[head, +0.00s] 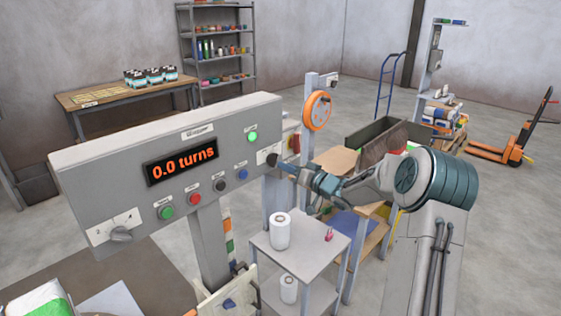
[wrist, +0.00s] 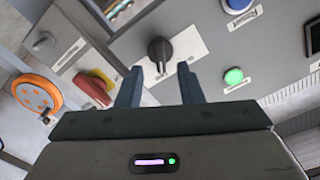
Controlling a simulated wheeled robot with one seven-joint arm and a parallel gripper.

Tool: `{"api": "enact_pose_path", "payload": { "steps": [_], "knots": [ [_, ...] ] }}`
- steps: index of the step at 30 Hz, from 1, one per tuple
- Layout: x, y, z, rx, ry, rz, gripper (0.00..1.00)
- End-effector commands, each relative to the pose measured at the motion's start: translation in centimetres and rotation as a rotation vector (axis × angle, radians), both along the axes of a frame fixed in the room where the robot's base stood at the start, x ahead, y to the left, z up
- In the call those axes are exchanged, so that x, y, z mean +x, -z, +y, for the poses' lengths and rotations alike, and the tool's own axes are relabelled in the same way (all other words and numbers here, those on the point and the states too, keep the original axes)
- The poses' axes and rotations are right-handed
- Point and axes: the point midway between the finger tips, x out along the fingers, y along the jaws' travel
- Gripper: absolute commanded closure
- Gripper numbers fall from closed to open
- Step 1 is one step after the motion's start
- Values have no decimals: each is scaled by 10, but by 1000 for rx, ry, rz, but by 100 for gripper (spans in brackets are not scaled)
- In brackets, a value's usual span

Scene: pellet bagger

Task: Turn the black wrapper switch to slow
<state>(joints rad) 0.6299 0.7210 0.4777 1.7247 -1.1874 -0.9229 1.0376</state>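The black wrapper switch (head: 272,159) is a dark knob on a white plate at the right end of the grey control panel (head: 100,165). In the wrist view the black switch (wrist: 160,50) stands just beyond my fingertips, roughly between them. My gripper (wrist: 158,78) is open, with two dark blue fingers apart and nothing between them. In the head view my gripper (head: 290,170) reaches in from the right, close to the switch and partly covering its surroundings. The fingers do not visibly touch the knob. The markings on its plate are too small to read.
A lit green lamp (head: 252,137), a blue button (head: 243,174) and a red-and-yellow switch (wrist: 92,88) are near the black switch. An orange wheel (head: 317,110) stands behind. A small table (head: 300,243) with white rolls is below my gripper.

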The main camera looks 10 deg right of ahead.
Motion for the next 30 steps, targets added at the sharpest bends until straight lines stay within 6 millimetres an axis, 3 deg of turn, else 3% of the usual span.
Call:
{"api": "enact_pose_path", "payload": {
  "steps": [7, 19, 23, 30],
  "knots": [
    [29, -1, 21, 0, 0, 0, 66],
    [35, 0, 26, 0, 0, 0, 66],
    [35, 0, 25, 0, 1, 0, 100],
    [35, 0, 25, -4, 1, -3, 100]
  ]
}}
